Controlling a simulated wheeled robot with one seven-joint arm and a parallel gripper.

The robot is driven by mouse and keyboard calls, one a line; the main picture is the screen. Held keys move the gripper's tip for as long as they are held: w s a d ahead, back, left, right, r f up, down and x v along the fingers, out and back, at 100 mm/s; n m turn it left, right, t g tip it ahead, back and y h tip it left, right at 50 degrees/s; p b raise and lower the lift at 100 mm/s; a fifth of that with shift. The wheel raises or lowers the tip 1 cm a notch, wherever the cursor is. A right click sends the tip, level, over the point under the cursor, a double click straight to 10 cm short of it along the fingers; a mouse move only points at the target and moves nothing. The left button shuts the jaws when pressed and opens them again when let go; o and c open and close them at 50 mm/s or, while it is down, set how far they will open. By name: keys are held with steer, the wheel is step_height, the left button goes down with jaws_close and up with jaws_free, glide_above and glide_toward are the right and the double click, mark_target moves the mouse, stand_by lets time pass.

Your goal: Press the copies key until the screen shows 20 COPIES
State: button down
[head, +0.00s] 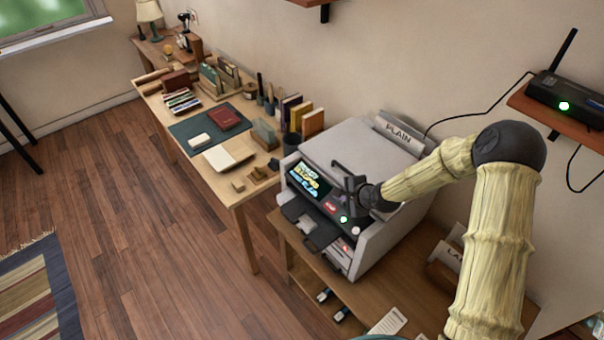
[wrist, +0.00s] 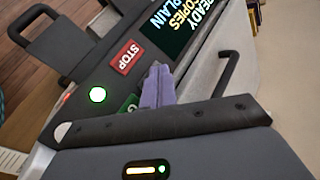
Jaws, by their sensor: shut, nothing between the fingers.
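The copier (head: 345,225) stands on a wooden stand, with a dark control panel on its front. Its lit screen (head: 308,179) also shows in the wrist view (wrist: 178,22), reading READY, COPIES and PLAIN; the number is not visible there and is too small in the head view. A red STOP key (wrist: 127,57) and a round lit green-white button (wrist: 97,94) are on the panel. A green key (wrist: 128,106) is partly hidden by my fingers. My gripper (head: 350,188) is shut and empty over the panel; its fingers (wrist: 157,78) hide part of it. I cannot identify the copies key or tell contact.
A long desk (head: 236,195) with books and papers stands left of the copier. A wall shelf (head: 553,116) holds a black router (head: 568,94) at the right. Floor (head: 130,220) is open at the left.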

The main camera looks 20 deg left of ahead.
steer(key=shift+s+a+r+p, duration=0.1)
steer(key=shift+s+r+p, duration=0.1)
steer(key=shift+r+p, duration=0.3)
steer(key=shift+r, duration=0.15)
steer(key=r+p, duration=0.1)
steer(key=r, duration=0.1)
steer(key=s+r+p, duration=0.1)
steer(key=a+r+p, duration=0.1)
steer(key=r, duration=0.1)
steer(key=shift+s+r, duration=0.3)
stand_by(0.8)
steer(key=s+d+r+n+g+h+b, duration=0.1)
steer(key=s+d+r+n+h, duration=0.2)
steer(key=s+d, duration=0.7)
steer(key=s+d+r+n+g+h+b, duration=0.1)
steer(key=s+d+r+n+h, duration=0.3)
steer(key=d, duration=1.2)
steer(key=s+r+n+b, duration=0.1)
steer(key=s+r+n, duration=0.3)
steer(key=s, duration=0.3)
steer(key=shift+d+g, duration=0.4)
